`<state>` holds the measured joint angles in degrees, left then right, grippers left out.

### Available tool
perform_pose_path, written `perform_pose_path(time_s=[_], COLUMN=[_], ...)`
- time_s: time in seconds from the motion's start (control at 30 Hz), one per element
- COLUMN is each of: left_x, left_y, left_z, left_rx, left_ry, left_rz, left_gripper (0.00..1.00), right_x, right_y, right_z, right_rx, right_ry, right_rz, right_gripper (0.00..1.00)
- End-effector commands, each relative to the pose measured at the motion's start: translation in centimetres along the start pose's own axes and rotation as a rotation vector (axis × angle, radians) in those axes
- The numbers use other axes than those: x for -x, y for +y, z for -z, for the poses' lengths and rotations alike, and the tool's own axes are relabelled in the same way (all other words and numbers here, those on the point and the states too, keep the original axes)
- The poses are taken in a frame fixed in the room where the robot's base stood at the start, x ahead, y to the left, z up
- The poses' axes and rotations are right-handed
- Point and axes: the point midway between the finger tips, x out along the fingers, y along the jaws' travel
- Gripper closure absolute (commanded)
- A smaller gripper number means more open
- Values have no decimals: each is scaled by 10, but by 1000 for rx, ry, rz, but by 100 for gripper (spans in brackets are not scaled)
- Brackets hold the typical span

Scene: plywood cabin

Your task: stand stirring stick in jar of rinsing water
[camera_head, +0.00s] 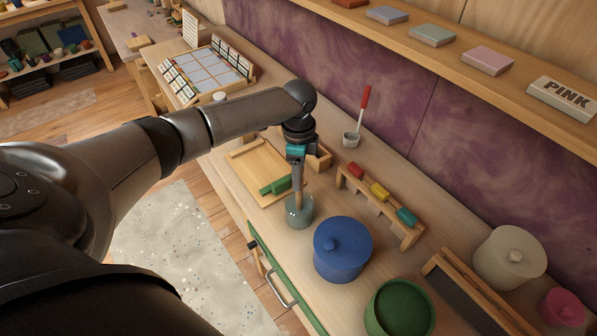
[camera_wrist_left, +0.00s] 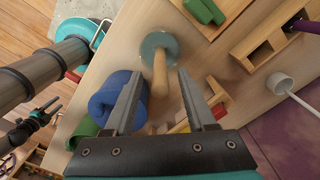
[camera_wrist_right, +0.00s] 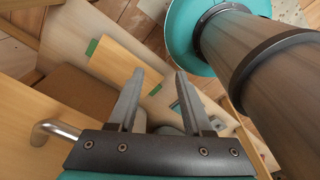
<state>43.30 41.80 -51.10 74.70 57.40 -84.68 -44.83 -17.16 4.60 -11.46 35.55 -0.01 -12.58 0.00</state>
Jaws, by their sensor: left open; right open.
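The glass jar (camera_head: 299,211) of greyish-green water stands near the front edge of the counter. It also shows in the left wrist view (camera_wrist_left: 153,42). The light wooden stirring stick (camera_wrist_left: 160,76) has its lower end in the jar and its upper end toward my left gripper. My left gripper (camera_head: 297,184) is above the jar, pointing down and open. In its wrist view the fingers (camera_wrist_left: 155,84) are apart on either side of the stick, without clear contact. My right gripper (camera_wrist_right: 157,80) is open and empty, low by the cabinet front; the head view does not show it.
A blue lidded pot (camera_head: 342,252) stands close to the jar's right. A wooden rack with coloured blocks (camera_head: 380,200) is behind it. A wooden tray with a green block (camera_head: 275,186) lies to the left. A green pot (camera_head: 399,309) is nearer the front. A metal drawer handle (camera_wrist_right: 55,130) is near my right gripper.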

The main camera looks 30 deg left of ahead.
Motion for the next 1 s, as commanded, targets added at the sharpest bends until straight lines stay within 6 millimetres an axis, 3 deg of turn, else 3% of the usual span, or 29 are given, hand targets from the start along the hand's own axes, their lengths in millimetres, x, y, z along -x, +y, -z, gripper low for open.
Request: perform_pose_path(time_s=[0.23, 0.37, 0.8, 1.0], left_x=[4, 19, 119, 146], left_y=[0, -1, -1, 0], left_z=[0, 0, 0, 0], left_rx=[0, -1, -1, 1], left_ry=[1, 2, 2, 2], left_rz=[1, 4, 4, 2], left_gripper=[44, 44, 44, 44], right_x=[0, 1, 0, -1], right_y=[0, 0, 0, 0], right_z=[0, 0, -1, -1], right_rx=[0, 0, 0, 0], right_ry=[-1, -1, -2, -2], right_rz=[0, 0, 0, 1], right_gripper=[50, 50, 50, 50])
